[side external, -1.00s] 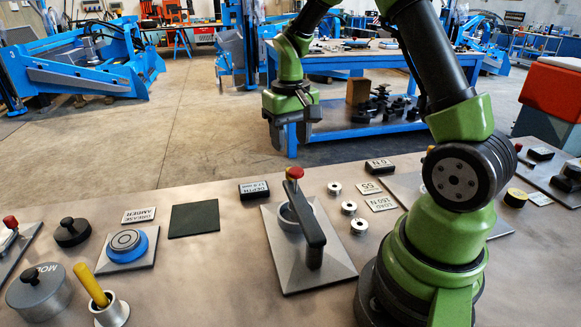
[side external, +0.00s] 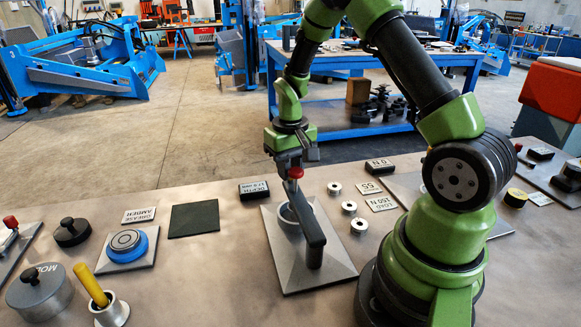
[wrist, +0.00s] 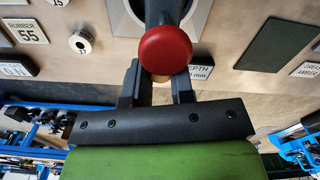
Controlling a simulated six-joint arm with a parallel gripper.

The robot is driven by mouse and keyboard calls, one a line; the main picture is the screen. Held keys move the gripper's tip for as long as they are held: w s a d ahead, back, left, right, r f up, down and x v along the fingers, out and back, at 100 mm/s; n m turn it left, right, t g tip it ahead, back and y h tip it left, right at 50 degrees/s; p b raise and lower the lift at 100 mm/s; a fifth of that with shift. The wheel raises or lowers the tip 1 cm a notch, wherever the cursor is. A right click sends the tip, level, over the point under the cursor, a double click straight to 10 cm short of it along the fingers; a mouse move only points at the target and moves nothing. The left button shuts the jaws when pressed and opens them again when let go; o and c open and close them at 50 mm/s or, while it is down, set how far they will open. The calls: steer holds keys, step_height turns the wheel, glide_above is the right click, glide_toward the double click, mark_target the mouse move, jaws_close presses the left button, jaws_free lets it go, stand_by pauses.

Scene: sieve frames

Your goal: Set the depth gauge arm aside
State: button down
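The depth gauge arm (side external: 305,218) is a dark bar on a post, standing on a grey square plate (side external: 330,265). It reaches over a ring-shaped cup (side external: 290,216) and ends in a red knob (side external: 296,173). My gripper (side external: 290,164) is at the knob end, just above and behind it. In the wrist view the knob (wrist: 166,50) overlaps the fingertips of my gripper (wrist: 158,82). The two fingers are apart, with a gap between them. I cannot tell whether either finger touches the knob.
A depth label block (side external: 254,191) stands left of the plate, and several metal rings (side external: 349,208) with label cards lie right of it. A dark green pad (side external: 194,220) and a blue round fixture (side external: 127,246) are further left.

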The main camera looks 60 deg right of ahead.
steer(key=w+a+n, duration=0.5)
steer(key=a+n, duration=0.3)
steer(key=a, duration=0.2)
steer(key=s+a+n, duration=0.4)
steer(key=a+n, duration=0.5)
steer(key=a, duration=0.2)
steer(key=shift+s+a, duration=0.25)
steer(key=shift+a, duration=0.15)
steer(key=c, duration=1)
jaws_free()
steer(key=shift+c, duration=0.2)
steer(key=shift+o, duration=0.3)
